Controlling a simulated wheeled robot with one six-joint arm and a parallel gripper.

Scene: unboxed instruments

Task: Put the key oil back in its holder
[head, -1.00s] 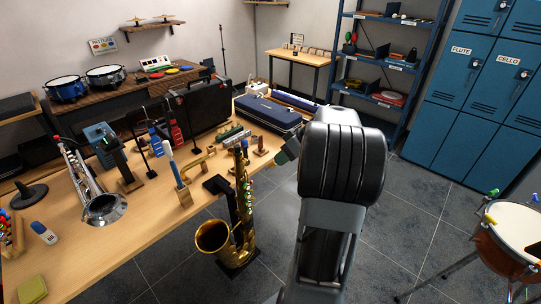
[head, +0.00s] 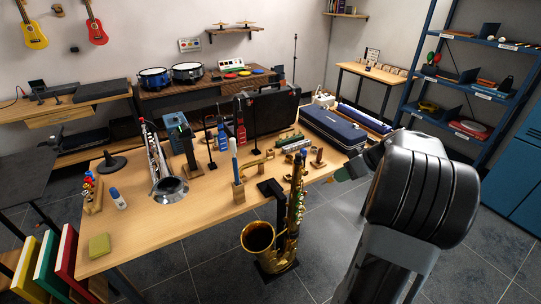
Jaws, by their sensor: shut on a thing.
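My gripper (head: 345,172) shows at the end of my arm on the right, partly hidden behind the wrist. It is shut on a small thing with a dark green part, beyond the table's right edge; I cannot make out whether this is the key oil. A small wooden rack (head: 96,209) with several coloured small items in it stands at the table's left end. I cannot tell whether this rack is the key oil's holder. A white bottle with a blue cap (head: 118,200) stands on the table just right of the rack; its label is unreadable.
The wooden table (head: 150,238) bears a trumpet (head: 160,170), a blue case (head: 333,133) and several small stands. A saxophone (head: 294,210) stands at its front edge. A yellow-green block (head: 100,246) lies at the front left. The table's front left is mostly clear.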

